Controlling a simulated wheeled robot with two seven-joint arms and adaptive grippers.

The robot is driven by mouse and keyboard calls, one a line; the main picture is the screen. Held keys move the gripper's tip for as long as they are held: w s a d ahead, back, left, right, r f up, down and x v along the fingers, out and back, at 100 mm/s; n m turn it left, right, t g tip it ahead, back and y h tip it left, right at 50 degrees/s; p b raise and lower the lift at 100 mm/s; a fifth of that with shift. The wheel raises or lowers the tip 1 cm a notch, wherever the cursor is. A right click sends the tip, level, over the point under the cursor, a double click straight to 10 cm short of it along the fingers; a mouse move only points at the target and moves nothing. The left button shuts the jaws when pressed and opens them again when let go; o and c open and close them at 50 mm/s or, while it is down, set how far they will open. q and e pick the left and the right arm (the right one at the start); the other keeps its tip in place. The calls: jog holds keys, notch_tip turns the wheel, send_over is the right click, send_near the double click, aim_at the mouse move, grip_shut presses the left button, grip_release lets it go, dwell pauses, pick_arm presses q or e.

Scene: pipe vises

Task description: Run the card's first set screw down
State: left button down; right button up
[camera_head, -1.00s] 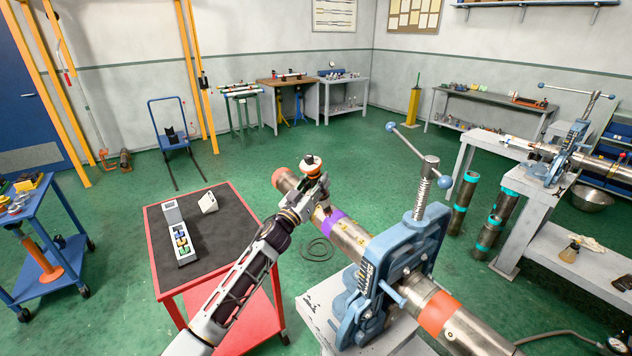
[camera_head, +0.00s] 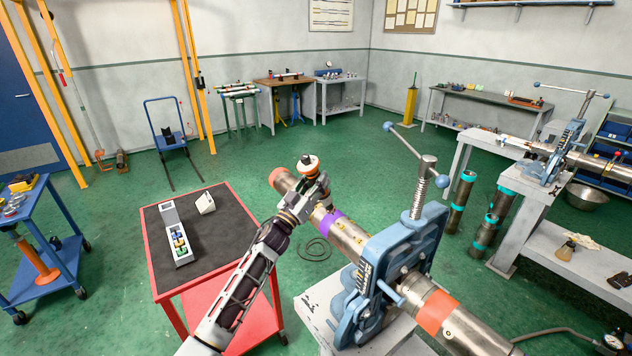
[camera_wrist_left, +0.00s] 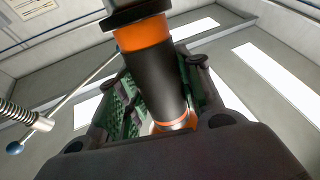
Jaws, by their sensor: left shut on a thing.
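My left gripper (camera_head: 318,192) is shut on a driver with a black and orange handle (camera_head: 309,168), above the far end of the pipe (camera_head: 345,236). In the left wrist view the driver's handle (camera_wrist_left: 152,75) stands between the green-lined fingers (camera_wrist_left: 160,100). The driver's tip and any set screw under it are hidden by the gripper. The pipe lies clamped in a blue vise (camera_head: 410,240) and has orange and purple bands. A small white card (camera_head: 205,203) stands tilted on the red cart's dark top. My right gripper is not in view.
The red cart (camera_head: 160,268) stands left of the pipe, with a pale tray (camera_head: 170,213) of coloured pieces on it. The vise's long handle (camera_head: 405,142) rises behind the pipe. A second vise (camera_head: 570,140) stands on the right bench. Green floor is open beyond.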

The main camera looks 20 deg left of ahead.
pick_arm(q)
jog(key=shift+r, duration=0.2)
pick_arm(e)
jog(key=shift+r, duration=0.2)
pick_arm(q)
jog(key=shift+p, duration=0.45)
jog(key=shift+w+d+f+b, duration=0.15)
jog(key=shift+w+f+b, duration=0.05)
jog(key=shift+f+b, duration=0.4)
jog(key=shift+w+d+f+b, duration=0.2)
jog(key=shift+f+b, duration=0.25)
jog(key=shift+f, duration=0.2)
jog(key=shift+w+d+f+b, duration=0.15)
jog(key=shift+w+f+b, duration=0.05)
jog(key=shift+f+b, duration=0.4)
jog(key=shift+w+f, duration=0.15)
jog(key=shift+f, duration=0.05)
jog(key=shift+d, duration=0.1)
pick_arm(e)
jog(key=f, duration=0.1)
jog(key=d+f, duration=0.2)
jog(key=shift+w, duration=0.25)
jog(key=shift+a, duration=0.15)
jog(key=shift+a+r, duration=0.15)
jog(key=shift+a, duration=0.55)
